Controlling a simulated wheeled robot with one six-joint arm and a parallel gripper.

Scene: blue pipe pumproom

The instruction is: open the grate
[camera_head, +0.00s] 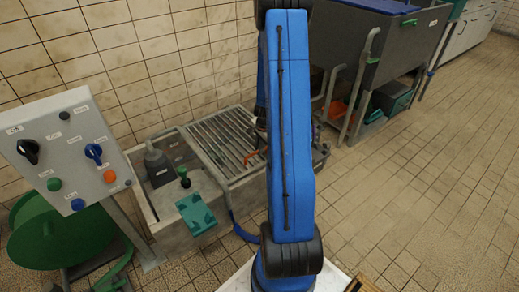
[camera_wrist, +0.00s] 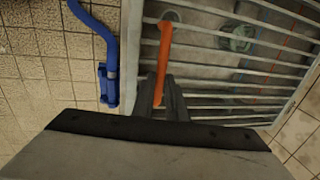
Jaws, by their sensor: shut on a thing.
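The grate (camera_head: 222,143) is a frame of pale grey metal bars lying over a concrete basin by the tiled wall. In the wrist view its bars and side rail (camera_wrist: 132,40) fill the upper right. An orange handle (camera_wrist: 164,48) stands out from the bars, and its end lies between my fingers. In the head view the handle (camera_head: 252,157) shows just left of my blue arm. My gripper (camera_wrist: 163,90) is shut on the handle. My arm hides the right part of the grate and most of the gripper in the head view.
A control panel (camera_head: 70,150) with knobs and buttons stands at left, above a green reel (camera_head: 60,232). A teal pedal-like piece (camera_head: 196,213) is on the basin's front. A blue hose (camera_wrist: 108,45) runs beside the grate. A dark sink (camera_head: 385,40) stands behind right; floor at right is clear.

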